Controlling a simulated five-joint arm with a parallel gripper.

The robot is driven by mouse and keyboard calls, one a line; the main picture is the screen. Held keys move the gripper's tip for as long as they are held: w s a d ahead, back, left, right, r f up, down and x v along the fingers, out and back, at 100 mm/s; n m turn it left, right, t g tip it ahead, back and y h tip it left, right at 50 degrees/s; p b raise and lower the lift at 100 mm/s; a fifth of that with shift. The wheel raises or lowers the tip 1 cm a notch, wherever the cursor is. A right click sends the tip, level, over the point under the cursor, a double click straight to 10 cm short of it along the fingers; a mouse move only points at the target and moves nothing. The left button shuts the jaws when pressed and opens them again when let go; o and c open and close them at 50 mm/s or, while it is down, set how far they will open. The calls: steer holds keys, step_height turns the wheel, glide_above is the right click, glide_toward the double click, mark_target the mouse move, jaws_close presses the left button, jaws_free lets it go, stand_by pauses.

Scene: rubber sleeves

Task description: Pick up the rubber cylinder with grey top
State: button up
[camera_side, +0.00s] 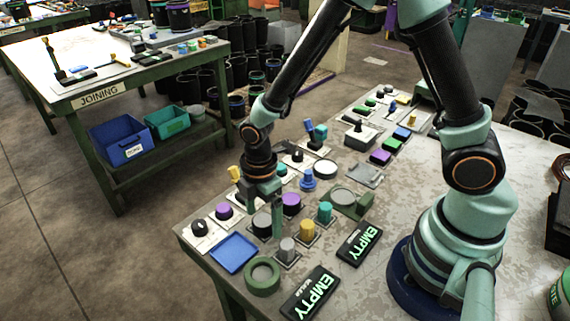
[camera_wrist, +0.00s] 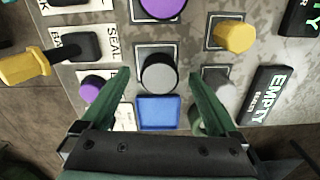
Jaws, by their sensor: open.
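The rubber cylinder with grey top (camera_wrist: 159,74) is black-sided and stands upright on a square pale-edged plate. In the wrist view it sits between the fingertips of my gripper (camera_wrist: 158,80), with a gap on each side. In the side view the cylinder (camera_side: 262,229) stands below my gripper (camera_side: 264,208), partly hidden by a green finger in front of it. My gripper is open, points down and holds nothing. I cannot tell exactly how high the fingertips are above the plate.
Close by stand a purple-topped cylinder (camera_side: 291,203), a small grey cylinder (camera_side: 287,248), a yellow one (camera_side: 307,230) and a teal one (camera_side: 325,212). A blue tray (camera_side: 233,252) and a green ring (camera_side: 262,275) lie near the table edge. Black "EMPTY" signs (camera_side: 311,293) lie to the right.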

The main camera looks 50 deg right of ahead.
steer(key=shift+f, duration=0.25)
steer(key=c, duration=1.5)
steer(key=shift+r, duration=0.1)
